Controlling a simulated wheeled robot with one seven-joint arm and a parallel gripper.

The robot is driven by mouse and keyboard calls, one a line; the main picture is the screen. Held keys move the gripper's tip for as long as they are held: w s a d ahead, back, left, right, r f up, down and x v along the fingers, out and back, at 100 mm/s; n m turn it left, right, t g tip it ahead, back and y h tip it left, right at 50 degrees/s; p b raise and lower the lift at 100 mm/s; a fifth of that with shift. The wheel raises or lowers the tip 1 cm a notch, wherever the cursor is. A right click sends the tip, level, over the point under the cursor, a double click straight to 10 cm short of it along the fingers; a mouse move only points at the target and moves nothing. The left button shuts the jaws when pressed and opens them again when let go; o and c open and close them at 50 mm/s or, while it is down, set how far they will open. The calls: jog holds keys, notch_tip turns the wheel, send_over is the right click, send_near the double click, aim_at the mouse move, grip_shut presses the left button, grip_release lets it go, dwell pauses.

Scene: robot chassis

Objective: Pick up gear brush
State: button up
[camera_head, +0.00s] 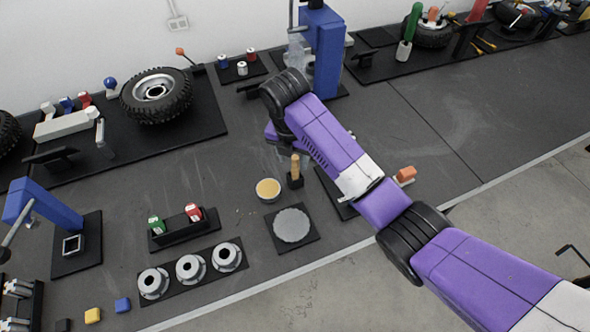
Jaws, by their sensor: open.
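What looks like the gear brush (295,166) stands upright with its tan handle up in a small black holder (295,182), just right of a round tin with yellowish contents (268,188). My purple arm comes in from the lower right and bends down at its black joint. My gripper (284,148) is mostly hidden behind the arm, directly above and slightly left of the handle's top. It is open and holds nothing that I can see. Whether the fingers touch the handle cannot be told from this view.
A round grey disc (292,226) lies on a black mat in front of the tin. Several grey gears (190,268) and a rack with green and red cans (183,230) stand left. A blue press (322,50) rises behind my arm.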

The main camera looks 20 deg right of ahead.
aim_at(296, 166)
jog(key=f, duration=0.3)
jog(key=w+d+f+p, duration=0.1)
jog(key=f, duration=0.1)
jog(key=shift+f, duration=0.2)
grip_shut()
